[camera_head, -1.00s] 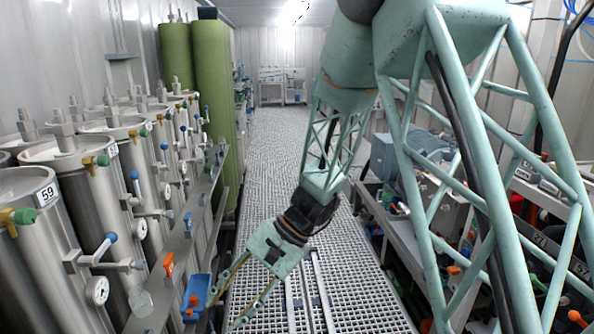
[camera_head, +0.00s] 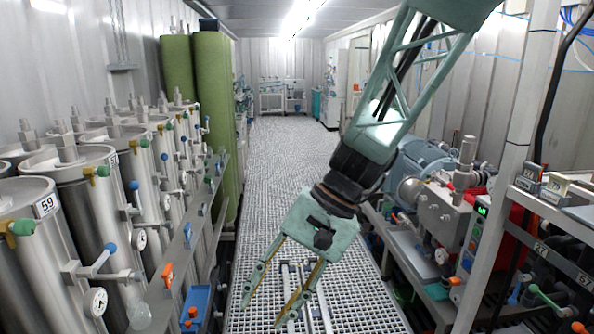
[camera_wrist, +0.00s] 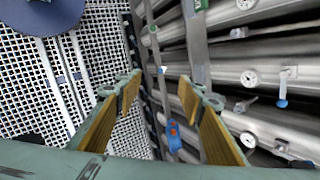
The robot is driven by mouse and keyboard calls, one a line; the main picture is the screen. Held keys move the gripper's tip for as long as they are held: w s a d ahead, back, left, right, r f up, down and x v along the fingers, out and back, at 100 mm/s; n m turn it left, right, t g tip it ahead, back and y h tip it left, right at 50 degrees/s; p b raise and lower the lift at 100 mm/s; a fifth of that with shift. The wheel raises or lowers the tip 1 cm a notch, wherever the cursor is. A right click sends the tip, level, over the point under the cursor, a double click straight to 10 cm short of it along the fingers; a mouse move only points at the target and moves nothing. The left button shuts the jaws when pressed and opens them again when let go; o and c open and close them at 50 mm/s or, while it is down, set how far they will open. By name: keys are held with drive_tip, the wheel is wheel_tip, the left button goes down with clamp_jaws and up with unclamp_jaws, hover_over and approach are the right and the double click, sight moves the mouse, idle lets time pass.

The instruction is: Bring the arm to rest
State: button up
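My gripper (camera_head: 262,306) hangs over the grated floor, pointing down and a little left in the head view. Its two fingers are spread apart, with nothing between them. In the wrist view, the fingers (camera_wrist: 162,88) also stand apart, with wood-coloured inner pads. Beyond them lie the floor grating and the side of the vessel row. My arm comes down from the upper right in the head view.
Steel membrane vessels (camera_head: 88,195) with gauges and valves line the left. Green columns (camera_head: 212,110) stand behind. Pump equipment (camera_head: 440,212) and shelves fill the right. The grated aisle (camera_head: 288,150) is clear farther back.

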drive_tip(key=s+d+r+t+h, duration=0.2)
drive_tip(key=s+d+r, duration=0.2)
drive_tip(key=s+d, duration=0.3)
drive_tip(key=s+d+r+n+t+h, duration=0.1)
drive_tip(key=s+d+r, duration=0.4)
drive_tip(key=d, duration=0.6)
drive_tip(key=s+d+r+n+t+h, duration=0.1)
drive_tip(key=s+d+r+t+h, duration=0.1)
drive_tip(key=s+d, duration=0.7)
drive_tip(key=shift+s+r+t+h, duration=0.35)
drive_tip(key=shift+r+h, duration=0.25)
drive_tip(key=shift+r, duration=0.55)
drive_tip(key=shift+a, duration=0.2)
